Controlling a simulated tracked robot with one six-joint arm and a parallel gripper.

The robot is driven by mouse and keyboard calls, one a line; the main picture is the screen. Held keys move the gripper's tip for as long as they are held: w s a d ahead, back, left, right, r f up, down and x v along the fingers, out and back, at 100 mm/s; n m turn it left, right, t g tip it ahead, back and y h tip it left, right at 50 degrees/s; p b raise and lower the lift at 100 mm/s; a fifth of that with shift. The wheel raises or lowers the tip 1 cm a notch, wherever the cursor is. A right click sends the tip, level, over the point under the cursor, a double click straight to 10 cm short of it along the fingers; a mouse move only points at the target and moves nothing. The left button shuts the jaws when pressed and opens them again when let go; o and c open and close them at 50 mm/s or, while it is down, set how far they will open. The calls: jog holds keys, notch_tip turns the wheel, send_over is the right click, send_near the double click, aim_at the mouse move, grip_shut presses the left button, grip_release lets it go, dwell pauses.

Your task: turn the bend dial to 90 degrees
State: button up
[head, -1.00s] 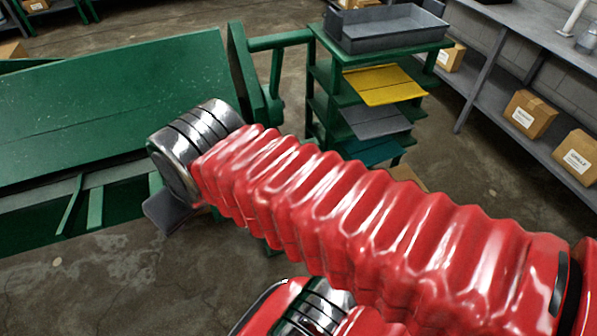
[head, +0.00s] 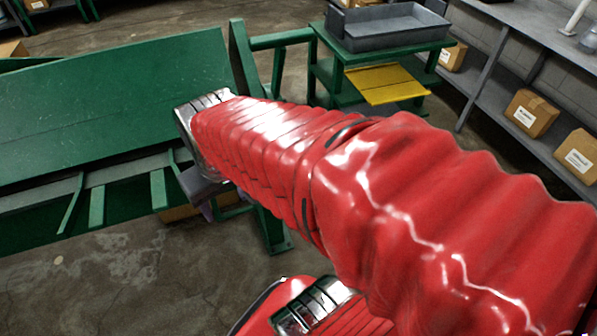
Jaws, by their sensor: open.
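The green bending machine (head: 110,100) fills the left of the head view, with its broad sloping panel and a lower edge with green ribs. The bend dial cannot be made out in this view; my arm covers the machine's right end. My gripper (head: 207,203) is partly in view below the silver wrist, by the machine's lower right corner. It is open, with nothing seen in it. Its fingertips are small and partly hidden, and I cannot tell whether it touches the machine.
A green shelf stand (head: 325,75) with a grey tray (head: 388,27) and a yellow sheet (head: 385,84) stands behind my arm. A grey shelf (head: 500,75) with cardboard boxes (head: 531,113) runs along the right. The floor at the lower left (head: 110,285) is clear.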

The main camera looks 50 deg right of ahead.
jog(key=d+f+m+g, duration=0.1)
jog(key=d+f+m, duration=0.1)
jog(key=d+f, duration=1)
jog(key=d+f+m+g, duration=0.2)
jog(key=d+f, duration=0.7)
jog(key=f, duration=0.5)
jog(key=s+d+f+m+t+h, duration=0.1)
jog(key=d+f+t, duration=0.2)
jog(key=f, duration=0.7)
jog(key=d+f+m+t+h, duration=0.15)
jog(key=d+f, duration=0.25)
jog(key=f, duration=0.5)
jog(key=s+d+f+t+h, duration=0.1)
jog(key=d+f+t+h, duration=0.15)
jog(key=f, duration=0.75)
jog(key=w+d+r+t+h, duration=0.2)
jog(key=r+t, duration=0.2)
jog(key=r, duration=0.2)
jog(key=w+d+r+t+h, duration=0.2)
jog(key=r+t, duration=0.1)
jog(key=r, duration=0.4)
jog(key=shift+d+r+m+t+h, duration=0.2)
jog(key=shift+m+t+h, duration=0.15)
jog(key=shift+t+h, duration=0.05)
jog(key=shift+w+d, duration=0.1)
jog(key=shift+w, duration=0.05)
